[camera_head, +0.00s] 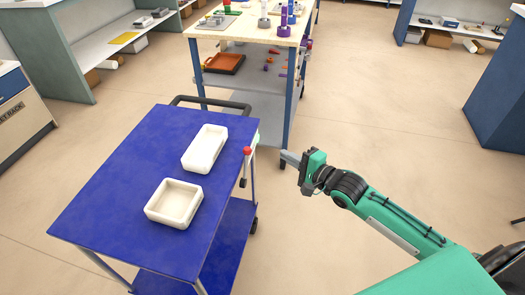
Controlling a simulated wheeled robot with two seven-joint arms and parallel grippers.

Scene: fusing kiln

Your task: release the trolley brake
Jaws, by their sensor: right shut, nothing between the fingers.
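A blue trolley (110,190) stands left of centre, with a flat top and a lower shelf (232,232). A brake lever with a red knob (247,150) stands at the trolley's right edge, knob uppermost. My right gripper (284,158) is to the right of the lever and points left towards it. It is shut and empty, with a visible gap between it and the lever. My left gripper is not in view.
Two cream trays, one oblong (205,150) and one square (162,211), sit on the trolley top. A dark push handle (210,102) is at its far end. A workbench (262,38) with small items stands behind. The floor to the right is clear.

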